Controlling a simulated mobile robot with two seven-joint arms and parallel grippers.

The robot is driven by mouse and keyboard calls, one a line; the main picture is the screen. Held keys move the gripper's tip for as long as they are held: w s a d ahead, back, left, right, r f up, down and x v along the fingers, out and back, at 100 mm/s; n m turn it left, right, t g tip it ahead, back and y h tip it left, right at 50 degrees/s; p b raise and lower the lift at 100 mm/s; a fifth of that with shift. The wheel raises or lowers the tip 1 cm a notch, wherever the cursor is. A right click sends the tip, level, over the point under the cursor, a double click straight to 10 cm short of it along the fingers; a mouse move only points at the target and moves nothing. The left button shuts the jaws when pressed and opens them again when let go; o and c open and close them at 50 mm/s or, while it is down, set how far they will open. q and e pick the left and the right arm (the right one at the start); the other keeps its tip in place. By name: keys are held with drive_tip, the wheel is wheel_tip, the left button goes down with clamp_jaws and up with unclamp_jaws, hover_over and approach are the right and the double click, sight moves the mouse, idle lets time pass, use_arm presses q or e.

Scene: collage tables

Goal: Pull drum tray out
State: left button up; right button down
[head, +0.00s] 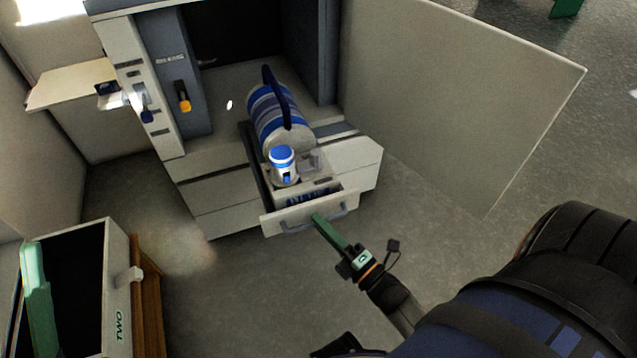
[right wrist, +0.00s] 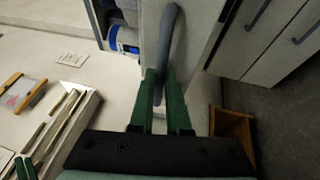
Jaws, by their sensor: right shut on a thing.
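The drum tray (head: 268,226) is a pale drawer that sticks out of the front of the grey-white cabinet. A blue-and-white striped drum (head: 268,114) with a dark handle lies at its back, and a white canister with a blue lid (head: 283,165) stands nearer its front. My right gripper (head: 318,220) reaches the tray front from the lower right. In the right wrist view its green fingers (right wrist: 162,88) are shut on the grey bar handle (right wrist: 168,45) of the tray.
The cabinet's large door (head: 450,100) stands open at the right. A box marked TWO (head: 118,290) is at the lower left. A wooden box (right wrist: 232,132) shows in the right wrist view. The floor before the tray is clear apart from my arm.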

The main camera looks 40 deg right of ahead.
drive_tip(key=shift+s, duration=0.1)
drive_tip(key=c, duration=0.9)
unclamp_jaws()
use_arm(q)
drive_tip(key=shift+s, duration=0.1)
